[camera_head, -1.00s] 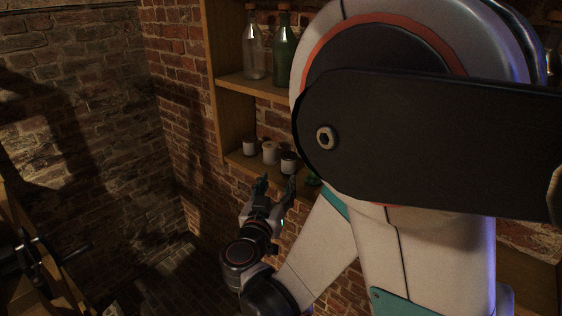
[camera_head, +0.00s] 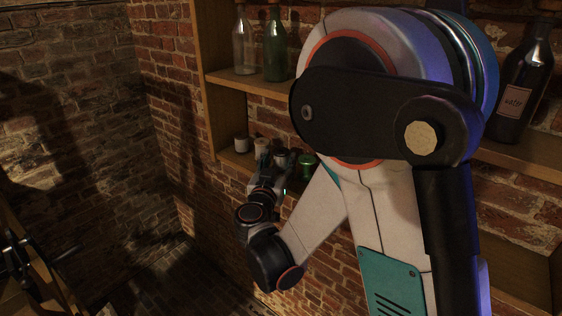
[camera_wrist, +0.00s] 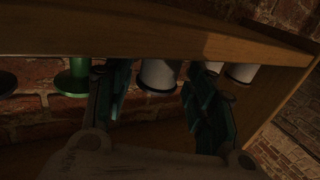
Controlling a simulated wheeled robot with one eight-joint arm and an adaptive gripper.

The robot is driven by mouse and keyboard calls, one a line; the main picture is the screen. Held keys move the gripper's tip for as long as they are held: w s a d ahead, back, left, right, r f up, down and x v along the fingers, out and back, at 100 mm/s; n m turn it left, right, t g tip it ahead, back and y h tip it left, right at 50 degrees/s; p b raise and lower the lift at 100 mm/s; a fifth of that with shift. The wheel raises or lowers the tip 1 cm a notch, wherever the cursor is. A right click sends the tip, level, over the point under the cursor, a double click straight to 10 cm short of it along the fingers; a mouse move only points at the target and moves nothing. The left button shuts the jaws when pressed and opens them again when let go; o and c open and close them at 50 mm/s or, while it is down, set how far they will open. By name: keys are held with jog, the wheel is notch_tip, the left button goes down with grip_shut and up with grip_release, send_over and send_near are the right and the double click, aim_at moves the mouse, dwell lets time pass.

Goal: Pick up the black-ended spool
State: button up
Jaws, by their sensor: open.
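The black-ended spool, pale with a dark end, stands on the shelf; it shows in the wrist view (camera_wrist: 158,73), where the picture looks upside down, and partly in the head view (camera_head: 281,156). My gripper (camera_wrist: 157,80) is open, with one finger on each side of this spool in the wrist view. I cannot tell whether either finger touches it. In the head view my gripper (camera_head: 277,162) is at the shelf front and hides part of the spool.
A green spool (camera_head: 306,167) stands close on the right, and pale spools (camera_head: 241,145) stand on the left, one partly behind a finger. The shelf board (camera_wrist: 150,36) runs along the row. Glass bottles (camera_head: 276,50) stand on the shelf above.

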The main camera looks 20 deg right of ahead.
jog(key=x, duration=0.3)
jog(key=shift+w, duration=0.1)
jog(key=c, duration=0.7)
